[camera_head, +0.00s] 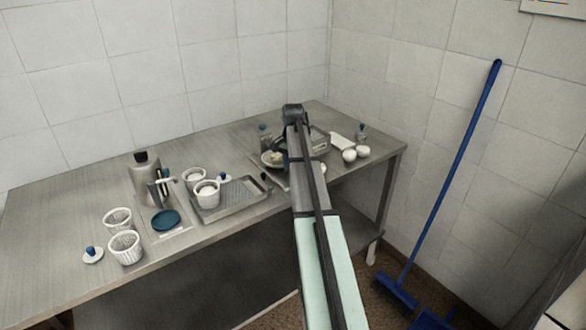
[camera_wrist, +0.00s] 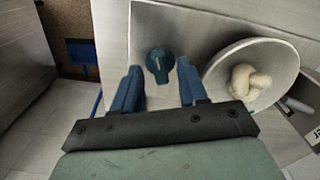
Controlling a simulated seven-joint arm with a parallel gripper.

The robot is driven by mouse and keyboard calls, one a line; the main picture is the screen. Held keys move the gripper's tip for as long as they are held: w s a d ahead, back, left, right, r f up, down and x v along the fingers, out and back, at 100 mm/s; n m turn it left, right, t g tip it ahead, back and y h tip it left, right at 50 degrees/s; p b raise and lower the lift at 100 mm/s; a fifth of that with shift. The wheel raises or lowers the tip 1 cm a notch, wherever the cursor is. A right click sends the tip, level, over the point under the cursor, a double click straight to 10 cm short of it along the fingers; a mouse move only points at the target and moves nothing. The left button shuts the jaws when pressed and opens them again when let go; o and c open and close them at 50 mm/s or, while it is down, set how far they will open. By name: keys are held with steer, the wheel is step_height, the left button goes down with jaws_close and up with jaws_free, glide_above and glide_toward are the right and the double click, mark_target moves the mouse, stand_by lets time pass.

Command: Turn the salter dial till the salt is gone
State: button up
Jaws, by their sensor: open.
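A blue dial (camera_wrist: 158,65) with a pale mark sits on a grey metal surface in the wrist view; I take it as the salter dial. My gripper (camera_wrist: 160,68) is open, its two blue fingers on either side of the dial in this view. I see a gap on each side and no contact; the height between them is hard to judge. No salt can be made out. In the head view my arm hides the dial, and my gripper's fingers are not clear.
A white bowl (camera_wrist: 215,77) with pale lumps stands close right of the dial.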

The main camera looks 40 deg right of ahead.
step_height(320, 180, up, 13)
steer(key=shift+r, duration=0.15)
stand_by(0.4)
stand_by(0.4)
